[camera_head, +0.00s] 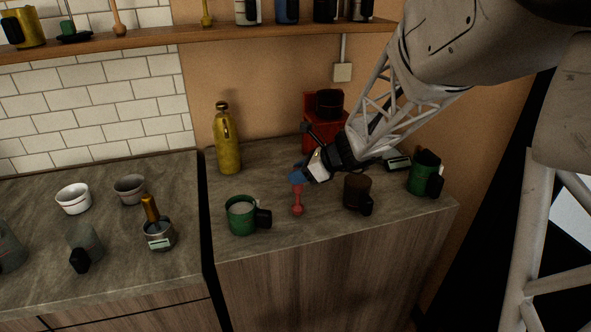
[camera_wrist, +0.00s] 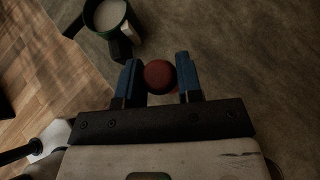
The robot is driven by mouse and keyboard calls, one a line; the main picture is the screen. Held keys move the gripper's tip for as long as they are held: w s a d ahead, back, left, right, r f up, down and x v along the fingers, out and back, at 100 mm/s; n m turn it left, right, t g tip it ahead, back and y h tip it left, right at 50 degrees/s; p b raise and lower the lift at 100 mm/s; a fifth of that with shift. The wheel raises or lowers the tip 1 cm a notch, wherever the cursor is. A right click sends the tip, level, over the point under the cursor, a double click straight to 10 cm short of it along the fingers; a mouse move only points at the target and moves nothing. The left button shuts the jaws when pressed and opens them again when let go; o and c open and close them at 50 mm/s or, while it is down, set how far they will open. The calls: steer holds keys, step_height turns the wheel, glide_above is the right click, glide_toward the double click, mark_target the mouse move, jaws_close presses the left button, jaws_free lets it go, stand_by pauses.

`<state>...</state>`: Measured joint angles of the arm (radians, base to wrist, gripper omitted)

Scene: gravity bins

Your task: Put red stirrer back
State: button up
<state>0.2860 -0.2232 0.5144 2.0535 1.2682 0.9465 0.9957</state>
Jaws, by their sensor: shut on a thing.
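The red stirrer (camera_head: 297,200) is upright in the head view, with its rounded lower end at or just above the right counter; I cannot tell if it touches. My gripper (camera_head: 297,178) is shut on its upper part. In the wrist view, the stirrer's round red end (camera_wrist: 160,76) sits between the two blue fingers of my gripper (camera_wrist: 157,68). A green mug with pale contents (camera_head: 241,217) stands just left of the stirrer, apart from it. It also shows in the wrist view (camera_wrist: 121,30). A brown mug (camera_head: 356,194) stands to the right.
Another green mug (camera_head: 424,176) stands near the right edge. A red machine (camera_head: 318,136) and a yellow bottle (camera_head: 228,142) stand behind. On the left counter, a small pot (camera_head: 159,238) holds a golden-handled tool. A wooden shelf (camera_head: 150,36) carries mugs and stirrers.

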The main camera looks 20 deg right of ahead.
steer(key=shift+f, duration=0.55)
stand_by(0.7)
steer(key=o, duration=1.1)
steer(key=shift+v, duration=3.9)
